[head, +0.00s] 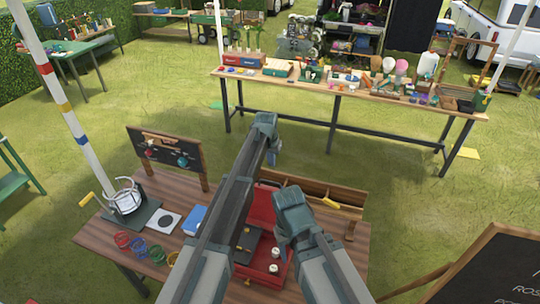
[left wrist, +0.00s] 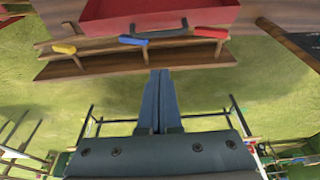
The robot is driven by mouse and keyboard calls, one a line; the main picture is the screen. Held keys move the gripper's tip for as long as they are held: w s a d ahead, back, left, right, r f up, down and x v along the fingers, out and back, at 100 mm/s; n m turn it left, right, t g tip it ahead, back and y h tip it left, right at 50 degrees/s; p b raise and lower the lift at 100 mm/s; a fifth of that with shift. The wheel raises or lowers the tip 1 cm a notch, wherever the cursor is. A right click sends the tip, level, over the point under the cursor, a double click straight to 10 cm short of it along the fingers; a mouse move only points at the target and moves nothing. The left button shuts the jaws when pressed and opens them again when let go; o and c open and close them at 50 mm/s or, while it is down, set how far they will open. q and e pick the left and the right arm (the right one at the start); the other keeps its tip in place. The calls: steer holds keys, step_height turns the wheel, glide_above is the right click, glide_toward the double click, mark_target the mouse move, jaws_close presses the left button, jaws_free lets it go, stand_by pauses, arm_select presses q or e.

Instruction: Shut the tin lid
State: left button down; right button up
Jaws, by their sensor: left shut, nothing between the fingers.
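A red tin (head: 283,279) stands on the wooden table, partly hidden by my arms. Its red lid (head: 263,206) is raised at the back, so the tin is open, with small jars and dark things inside. My left gripper (head: 272,157) is shut and empty, beyond the lid and above the far edge of the table. The left wrist view shows its fingers (left wrist: 160,74) together, below a red panel with a dark handle (left wrist: 153,33). My right gripper (head: 283,240) is over the tin's right side; its fingers are too hidden to tell.
A wooden rack (head: 320,190) with coloured-handled tools stands behind the tin. A blue box (head: 194,220), coloured rings (head: 138,245) and a crank device on a pole (head: 126,200) are to the left. A dark hook board (head: 166,155) stands at the back left. Grass lies beyond.

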arm_select(q)
step_height(320, 180, down, 8)
steer(key=b, duration=0.9)
steer(key=shift+a, duration=0.15)
arm_select(e)
step_height(320, 180, down, 8)
steer(key=shift+w+f, duration=0.2)
steer(key=shift+w, duration=0.1)
arm_select(q)
steer(key=shift+w+f, duration=0.15)
